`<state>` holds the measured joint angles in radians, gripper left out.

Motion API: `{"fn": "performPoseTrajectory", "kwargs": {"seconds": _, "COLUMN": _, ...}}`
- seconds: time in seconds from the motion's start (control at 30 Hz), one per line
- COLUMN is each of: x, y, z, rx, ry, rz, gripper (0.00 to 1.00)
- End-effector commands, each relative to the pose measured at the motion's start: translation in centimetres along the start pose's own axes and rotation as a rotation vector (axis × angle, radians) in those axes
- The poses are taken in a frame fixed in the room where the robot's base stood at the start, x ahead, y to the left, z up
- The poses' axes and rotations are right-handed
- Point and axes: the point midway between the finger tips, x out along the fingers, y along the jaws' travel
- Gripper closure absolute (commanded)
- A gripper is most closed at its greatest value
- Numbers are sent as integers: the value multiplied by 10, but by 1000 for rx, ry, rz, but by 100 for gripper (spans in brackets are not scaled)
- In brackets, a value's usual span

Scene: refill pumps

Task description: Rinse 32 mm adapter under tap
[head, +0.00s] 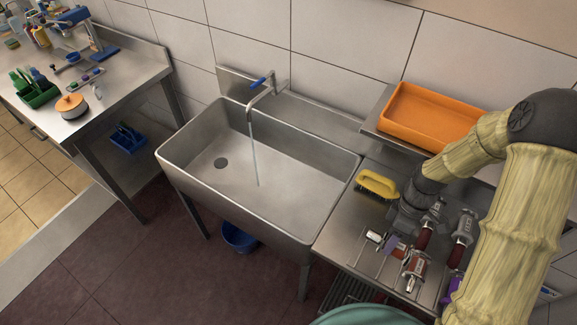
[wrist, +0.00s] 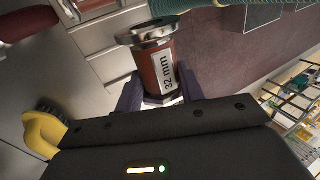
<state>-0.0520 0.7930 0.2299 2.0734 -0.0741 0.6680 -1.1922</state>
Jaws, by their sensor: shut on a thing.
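In the wrist view my gripper (wrist: 160,94) is shut on the 32 mm adapter (wrist: 150,66). The adapter has a red-brown body, shiny metal ends and a white label reading "32 mm". In the head view my gripper (head: 398,244) is low over the metal side table, right of the sink. There it is among similar fittings, and I cannot clearly tell the held adapter from them. The tap (head: 262,87) has a blue lever, and a thin stream of water runs from it into the steel sink (head: 292,205).
Several red and metal fittings crowd the side table (head: 340,240) around my gripper. A yellow brush (head: 378,184) lies near the sink's right rim. An orange tray (head: 428,117) sits on a shelf behind. A blue bucket (head: 238,238) stands under the sink. The basin looks empty apart from water.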

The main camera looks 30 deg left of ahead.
Motion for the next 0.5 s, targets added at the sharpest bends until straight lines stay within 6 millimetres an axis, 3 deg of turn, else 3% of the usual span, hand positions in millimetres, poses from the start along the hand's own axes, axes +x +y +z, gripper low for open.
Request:
{"fn": "performPoseTrajectory", "kwargs": {"seconds": 0.27, "x": -25, "y": 28, "z": 24, "rx": 808, "ry": 336, "rz": 2, "gripper": 93}}
{"fn": "performPoseTrajectory", "kwargs": {"seconds": 0.5, "x": -48, "y": 56, "z": 65, "rx": 1468, "ry": 610, "rz": 2, "gripper": 93}}
